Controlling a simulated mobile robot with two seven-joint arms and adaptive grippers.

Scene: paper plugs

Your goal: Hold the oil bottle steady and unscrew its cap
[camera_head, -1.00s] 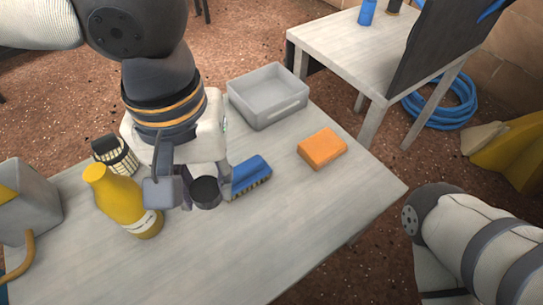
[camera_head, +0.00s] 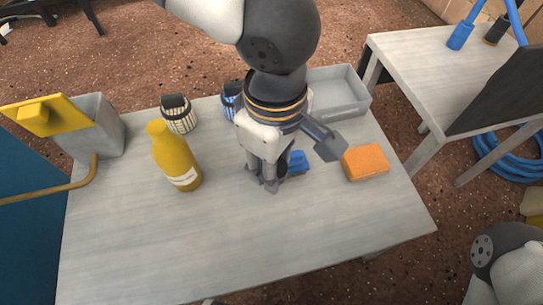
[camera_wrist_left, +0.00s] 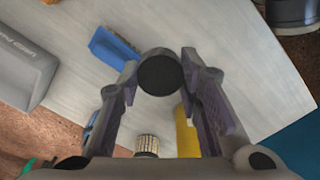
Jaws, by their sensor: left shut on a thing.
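The yellow oil bottle (camera_head: 178,165) with a white label stands upright on the grey table, left of my left gripper and apart from it. Its neck top shows yellow, with no dark cap on it. My left gripper (camera_head: 264,184) is over the table's middle. In the left wrist view its fingertips (camera_wrist_left: 160,70) are shut on a dark round cap (camera_wrist_left: 160,74). The fingers hide the cap in the head view. Part of the bottle (camera_wrist_left: 186,134) shows beyond the fingers in the wrist view. My right gripper is out of view; nothing holds the bottle.
A blue brush (camera_head: 297,162) lies by my left gripper, with an orange sponge (camera_head: 365,162) to its right. A grey tray (camera_head: 340,92) and a woven holder (camera_head: 179,115) stand behind. A grey bin with yellow lid (camera_head: 95,122) is at left. The table's front is clear.

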